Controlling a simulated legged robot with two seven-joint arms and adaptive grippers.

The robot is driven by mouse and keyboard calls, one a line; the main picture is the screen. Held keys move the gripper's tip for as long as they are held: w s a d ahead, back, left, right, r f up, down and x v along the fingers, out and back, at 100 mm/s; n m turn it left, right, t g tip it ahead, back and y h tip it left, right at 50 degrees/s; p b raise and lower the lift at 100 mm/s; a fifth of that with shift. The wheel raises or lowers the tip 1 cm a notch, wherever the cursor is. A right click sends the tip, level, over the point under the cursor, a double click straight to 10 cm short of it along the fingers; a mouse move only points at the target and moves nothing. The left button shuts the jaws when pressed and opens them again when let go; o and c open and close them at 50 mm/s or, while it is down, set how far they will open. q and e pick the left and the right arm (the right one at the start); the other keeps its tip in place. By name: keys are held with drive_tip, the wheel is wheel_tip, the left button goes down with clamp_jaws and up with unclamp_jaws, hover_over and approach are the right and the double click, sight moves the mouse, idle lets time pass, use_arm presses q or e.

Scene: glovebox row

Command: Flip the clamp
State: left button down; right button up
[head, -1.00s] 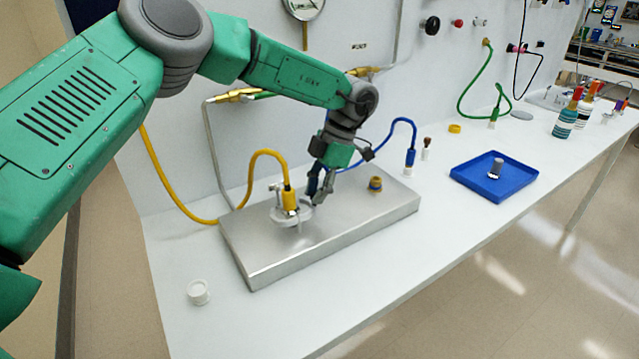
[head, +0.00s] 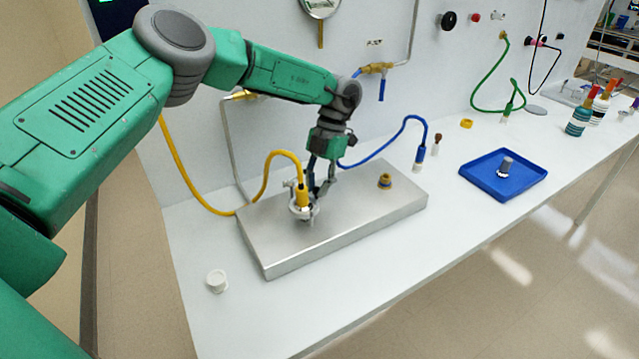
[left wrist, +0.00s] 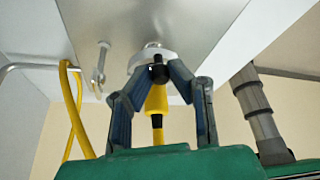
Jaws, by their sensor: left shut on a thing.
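The pale ring-shaped clamp (head: 303,212) sits around the foot of the yellow hose's connector (head: 302,195), which stands upright on the metal plate (head: 350,225). My left gripper (head: 315,196) is down at the right side of the connector, shut on the clamp. In the left wrist view the fingertips (left wrist: 165,74) close in beside a dark piece above the yellow connector (left wrist: 157,100), against the white clamp ring (left wrist: 152,54). The fingers hide part of the clamp, so its exact grip point cannot be told. My right gripper does not show.
A brass and yellow fitting (head: 384,181) stands on the plate's right part. A blue tray (head: 520,187) holds a grey-capped piece. A white cap (head: 217,281) lies on the bench front left. The yellow hose (head: 205,208) loops at left.

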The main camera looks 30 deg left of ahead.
use_arm(q)
drive_tip(key=shift+a, duration=0.1)
drive_tip(key=c, duration=1.5)
unclamp_jaws()
drive_tip(key=shift+w+r, duration=0.2)
drive_tip(key=shift+r, duration=0.15)
drive_tip(key=v, duration=1.1)
drive_tip(key=shift+a, duration=0.1)
drive_tip(key=shift+r, duration=0.15)
